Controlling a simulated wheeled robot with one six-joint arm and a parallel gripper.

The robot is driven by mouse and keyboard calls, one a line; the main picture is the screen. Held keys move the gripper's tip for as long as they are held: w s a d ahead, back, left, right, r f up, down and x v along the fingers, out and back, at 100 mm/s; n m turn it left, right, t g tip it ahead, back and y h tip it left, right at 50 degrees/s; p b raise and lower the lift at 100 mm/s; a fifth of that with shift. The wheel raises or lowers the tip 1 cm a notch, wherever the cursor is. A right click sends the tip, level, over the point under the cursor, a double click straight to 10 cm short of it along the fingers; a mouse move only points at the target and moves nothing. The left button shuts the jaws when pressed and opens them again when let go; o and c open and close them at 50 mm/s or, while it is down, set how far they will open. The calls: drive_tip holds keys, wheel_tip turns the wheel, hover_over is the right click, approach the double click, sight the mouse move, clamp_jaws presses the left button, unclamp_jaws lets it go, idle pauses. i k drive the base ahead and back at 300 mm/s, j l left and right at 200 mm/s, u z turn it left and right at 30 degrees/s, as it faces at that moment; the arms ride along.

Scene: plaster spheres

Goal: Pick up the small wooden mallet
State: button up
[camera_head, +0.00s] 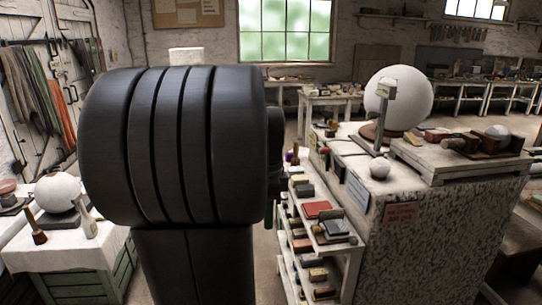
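I cannot pick out the small wooden mallet for sure. A small upright tool with a wooden handle and a dark lower end (36,228) stands on the white-topped stand at the left. A brown wooden piece (462,144) lies on the low board at the right and could also be a mallet; it is too small to tell. My large black arm link (180,150) fills the left middle of the view. My gripper is not visible.
A large white sphere (398,97) and a small white ball (380,168) stand on the speckled block (430,235). A shelf rack (348,262) with several small blocks stands beside it. Another white sphere (57,192) is on the left stand (75,252).

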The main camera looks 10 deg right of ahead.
sight(296, 160)
drive_tip(key=i+j, duration=0.25)
drive_tip(key=i, duration=0.3)
drive_tip(key=i+j+u, duration=0.15)
drive_tip(key=i, duration=0.4)
drive_tip(key=i+j, duration=0.3)
drive_tip(key=i, duration=0.25)
drive_tip(key=i+l+z, duration=0.25)
drive_tip(key=i+z, duration=0.25)
drive_tip(key=i+l+z, duration=0.1)
drive_tip(key=i+z, duration=0.7)
drive_tip(key=z, duration=0.15)
drive_tip(key=i+z, duration=0.1)
drive_tip(key=i+l, duration=0.05)
